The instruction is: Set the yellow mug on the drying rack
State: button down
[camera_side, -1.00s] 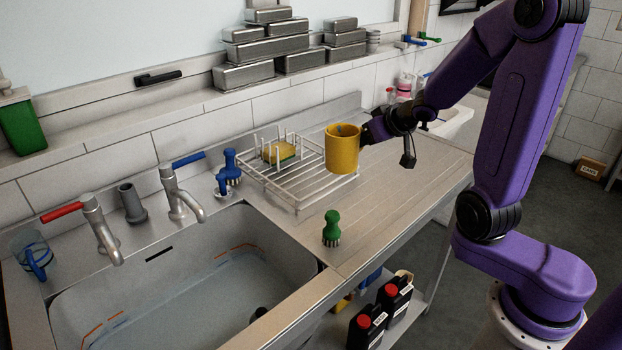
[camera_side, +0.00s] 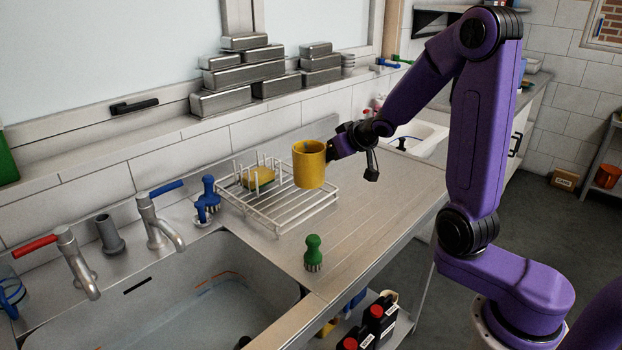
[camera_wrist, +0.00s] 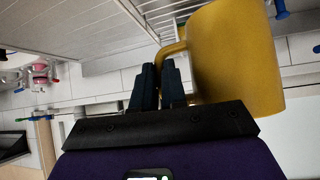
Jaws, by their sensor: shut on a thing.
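The yellow mug (camera_side: 308,165) is upright in the side view, and it appears over the right part of the white wire drying rack (camera_side: 283,212). I cannot tell for sure how far above the wires it is. My gripper (camera_side: 333,152) is on the right of the mug and shut on its handle. In the wrist view the dark fingers (camera_wrist: 159,82) close on the handle of the mug (camera_wrist: 236,60), with the mug body beside them. Some wires of the rack (camera_wrist: 158,14) show at the top of that view. The handle is mostly hidden in the side view.
A yellow sponge (camera_side: 258,177) lies on the rack's left part, among upright prongs. A blue brush (camera_side: 208,192) stands left of the rack, and a green brush (camera_side: 313,253) stands in front. The sink (camera_side: 170,300) lies to the left. The drainboard (camera_side: 370,215) right of the rack is clear.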

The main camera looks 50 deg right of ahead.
jog(key=x, duration=1.1)
jog(key=shift+w+d+f, duration=0.15)
jog(key=shift+w+f, duration=0.1)
jog(key=shift+f, duration=1.5)
jog(key=shift+f, duration=0.1)
jog(key=c, duration=1.2)
grip_release()
jog(key=shift+f, duration=0.1)
